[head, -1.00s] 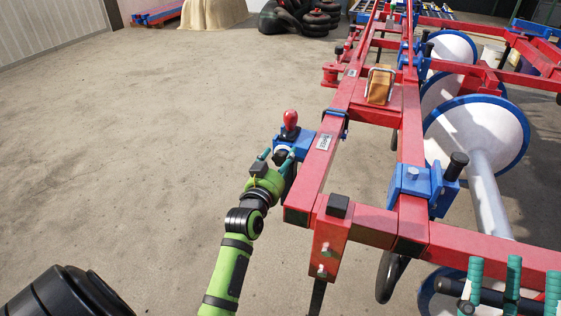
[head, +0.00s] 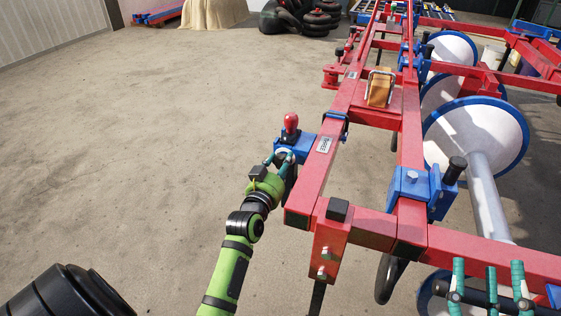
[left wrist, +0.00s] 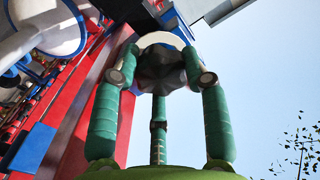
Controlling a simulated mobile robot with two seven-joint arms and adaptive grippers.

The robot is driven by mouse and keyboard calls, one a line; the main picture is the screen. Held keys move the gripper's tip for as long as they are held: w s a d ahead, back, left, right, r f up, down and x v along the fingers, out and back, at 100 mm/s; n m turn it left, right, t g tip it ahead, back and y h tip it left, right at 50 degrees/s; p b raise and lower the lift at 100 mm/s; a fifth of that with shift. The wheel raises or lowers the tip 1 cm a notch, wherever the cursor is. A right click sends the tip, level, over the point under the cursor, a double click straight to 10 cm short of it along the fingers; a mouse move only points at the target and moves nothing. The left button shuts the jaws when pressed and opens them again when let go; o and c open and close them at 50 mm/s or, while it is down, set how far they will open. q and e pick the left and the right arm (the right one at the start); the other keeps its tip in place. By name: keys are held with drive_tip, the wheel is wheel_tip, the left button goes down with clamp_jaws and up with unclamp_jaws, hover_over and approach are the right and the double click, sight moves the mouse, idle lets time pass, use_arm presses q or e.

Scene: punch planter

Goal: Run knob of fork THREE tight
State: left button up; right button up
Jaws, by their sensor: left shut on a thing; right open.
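The fork's blue bracket (head: 302,150) sits on the outer side of the red beam, beside a small label plate (head: 324,145) whose word is too small to read surely. A lever with a red grip (head: 291,123) stands up from it. My left gripper (head: 281,158) is at the bracket's near side. In the left wrist view its green fingers close around a dark lobed knob (left wrist: 160,68) with a pale disc behind it. In the head view the knob is mostly hidden by the fingers. My right gripper (head: 489,278) is open and empty at the bottom right.
The red planter frame (head: 320,185) fills the right side, with blue clamps (head: 412,185) and white discs with blue rims (head: 475,140). A black rounded object (head: 65,295) is at the bottom left. The concrete floor on the left is clear.

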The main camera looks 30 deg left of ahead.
use_arm(q)
drive_tip(key=shift+w+r, duration=0.1)
drive_tip(key=shift+r, duration=0.5)
use_arm(e)
drive_tip(key=shift+w+d+f+g+h, duration=0.2)
drive_tip(key=shift+w+f+g, duration=0.15)
drive_tip(key=shift+f, duration=0.3)
drive_tip(key=shift+w+d+f+g+h, duration=0.1)
drive_tip(key=shift+w+f+g+h, duration=0.2)
drive_tip(key=shift+f, duration=0.3)
drive_tip(key=shift+s, duration=0.1)
use_arm(q)
drive_tip(key=o, duration=1.2)
drive_tip(key=shift+c, duration=0.2)
drive_tip(key=shift+d+f, duration=0.1)
drive_tip(key=shift+f, duration=0.15)
drive_tip(key=shift+s+f, duration=0.1)
drive_tip(key=shift+s, duration=0.25)
drive_tip(key=v, duration=1.1)
drive_tip(key=shift+s+d, duration=0.1)
